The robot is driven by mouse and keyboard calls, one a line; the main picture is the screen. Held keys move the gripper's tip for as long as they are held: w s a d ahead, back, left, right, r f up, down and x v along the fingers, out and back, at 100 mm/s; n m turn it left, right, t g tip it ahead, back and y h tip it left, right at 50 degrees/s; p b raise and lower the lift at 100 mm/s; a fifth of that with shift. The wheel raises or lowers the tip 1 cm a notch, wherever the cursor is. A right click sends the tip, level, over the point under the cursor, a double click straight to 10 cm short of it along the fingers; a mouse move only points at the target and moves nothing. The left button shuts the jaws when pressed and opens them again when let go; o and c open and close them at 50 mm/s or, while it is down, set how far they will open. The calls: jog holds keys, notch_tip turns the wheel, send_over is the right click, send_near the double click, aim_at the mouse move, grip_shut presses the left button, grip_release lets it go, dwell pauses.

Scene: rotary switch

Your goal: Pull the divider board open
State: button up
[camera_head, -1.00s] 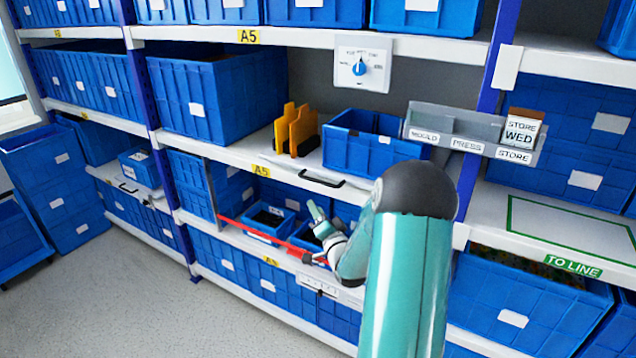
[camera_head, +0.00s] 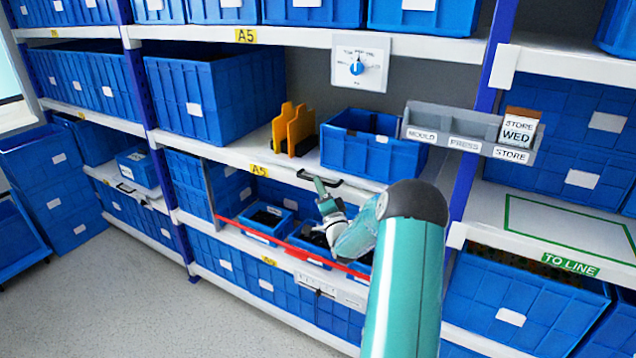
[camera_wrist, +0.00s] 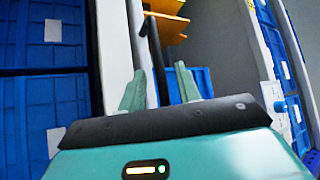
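A black bar handle (camera_head: 335,182) sits on the white front edge of the middle shelf, under the yellow folders. A thin grey upright panel (camera_head: 209,190) stands at the left of the lower bay; I cannot tell for sure which part is the divider board. My gripper (camera_head: 323,186) is at the handle, level with the shelf edge. In the wrist view my gripper (camera_wrist: 160,90) has its two fingers apart, with the dark handle (camera_wrist: 156,50) running between them in the picture. Contact with the handle is not visible.
A red strip (camera_head: 270,240) crosses the lower bay in front of small blue bins (camera_head: 267,222). A blue bin (camera_head: 360,150) and yellow folders (camera_head: 293,130) stand above the handle. A rotary switch (camera_head: 357,66) hangs higher. The floor (camera_head: 110,290) at left is clear.

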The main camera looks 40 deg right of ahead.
jog(key=shift+x, duration=1.3)
grip_shut()
jog(key=shift+a, duration=0.15)
